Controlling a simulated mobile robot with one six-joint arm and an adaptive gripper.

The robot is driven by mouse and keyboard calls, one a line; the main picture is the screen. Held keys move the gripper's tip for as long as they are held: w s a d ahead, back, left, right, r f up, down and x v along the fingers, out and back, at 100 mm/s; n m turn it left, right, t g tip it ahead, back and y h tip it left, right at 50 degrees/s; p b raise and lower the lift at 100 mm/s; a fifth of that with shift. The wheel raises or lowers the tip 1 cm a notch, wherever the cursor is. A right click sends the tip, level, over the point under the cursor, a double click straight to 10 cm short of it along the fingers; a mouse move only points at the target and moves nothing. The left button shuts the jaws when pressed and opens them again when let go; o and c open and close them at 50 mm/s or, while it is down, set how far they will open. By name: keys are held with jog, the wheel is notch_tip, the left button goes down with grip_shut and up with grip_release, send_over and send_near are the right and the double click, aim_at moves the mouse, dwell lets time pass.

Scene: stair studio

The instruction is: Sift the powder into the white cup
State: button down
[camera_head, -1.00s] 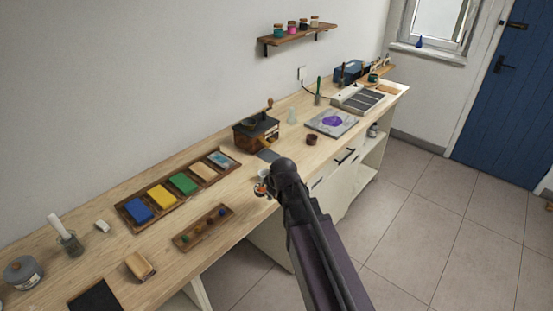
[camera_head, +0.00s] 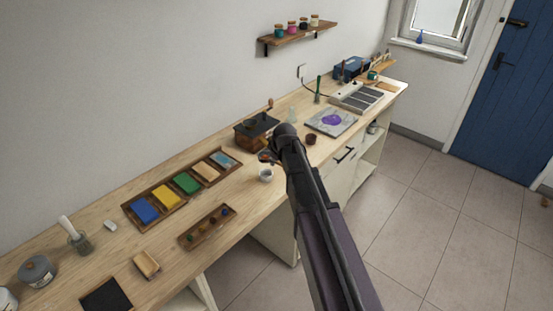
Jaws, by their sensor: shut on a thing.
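The white cup (camera_head: 266,175) stands upright on the wooden bench, near its front edge, and its inside looks greyish. My gripper (camera_head: 267,157) is just beyond the cup in the picture, largely hidden behind my own arm. It is shut on a small dark, round-looking thing with orange on it (camera_head: 263,156), perhaps a sieve with powder. This thing appears just above and behind the cup's rim; I cannot tell the exact gap. Whether any powder is in the cup is too small to tell.
A wooden box with a crank (camera_head: 254,130) stands behind my gripper. A color-block tray (camera_head: 134,217) and a small wooden tray (camera_head: 186,240) lie to the left. A small brown bowl (camera_head: 311,139) and a grey slab with purple (camera_head: 347,129) are to the right.

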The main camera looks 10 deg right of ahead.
jog(key=shift+f, duration=0.2)
jog(key=shift+f+b, duration=2.25)
jog(key=shift+b, duration=0.15)
jog(key=shift+d, duration=0.15)
jog(key=shift+d, duration=0.5)
